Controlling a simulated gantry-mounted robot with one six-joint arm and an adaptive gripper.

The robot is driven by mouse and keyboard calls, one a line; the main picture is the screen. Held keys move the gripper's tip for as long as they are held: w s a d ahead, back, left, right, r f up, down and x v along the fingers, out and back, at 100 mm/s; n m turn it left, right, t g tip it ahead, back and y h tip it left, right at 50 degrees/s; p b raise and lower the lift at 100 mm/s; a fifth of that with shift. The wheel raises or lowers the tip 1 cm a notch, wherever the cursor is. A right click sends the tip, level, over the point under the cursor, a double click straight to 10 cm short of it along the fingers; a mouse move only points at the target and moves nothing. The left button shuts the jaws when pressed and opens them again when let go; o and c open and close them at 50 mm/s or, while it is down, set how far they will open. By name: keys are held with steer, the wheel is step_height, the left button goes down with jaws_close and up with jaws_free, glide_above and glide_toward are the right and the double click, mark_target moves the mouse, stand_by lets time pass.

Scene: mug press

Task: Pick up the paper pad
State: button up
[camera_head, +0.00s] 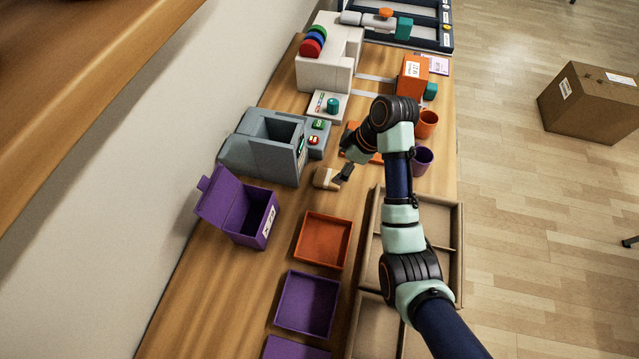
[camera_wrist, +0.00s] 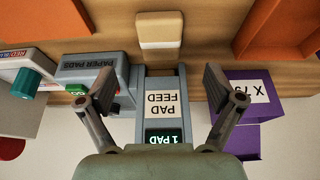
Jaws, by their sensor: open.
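The paper pad is probably the small tan and cream block (camera_head: 326,179) on the wooden table, in front of the grey pad feed machine (camera_head: 257,133). In the wrist view the block (camera_wrist: 160,30) lies flat at the top middle, beyond the fingertips. The machine's front there carries a PAD FEED label (camera_wrist: 162,97) and a green 1 PAD display. My gripper (camera_wrist: 158,76) is open, with nothing between its fingers. In the head view my gripper (camera_head: 346,172) is close to the block, partly hidden by my arm. I cannot tell its height above the table.
A grey PAPER PADS control box (camera_wrist: 90,72) adjoins the machine. A purple lidded box (camera_head: 240,210) stands open nearby. An orange tray (camera_head: 323,240) and a purple tray (camera_head: 307,303) lie toward the front. Orange (camera_head: 427,123) and purple (camera_head: 421,160) mugs stand right of my arm.

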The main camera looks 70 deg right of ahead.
mark_target(329, 177)
steer(key=shift+x, duration=1.25)
steer(key=p+x, duration=0.1)
steer(key=x, duration=0.4)
steer(key=shift+f, duration=0.1)
steer(key=c, duration=1)
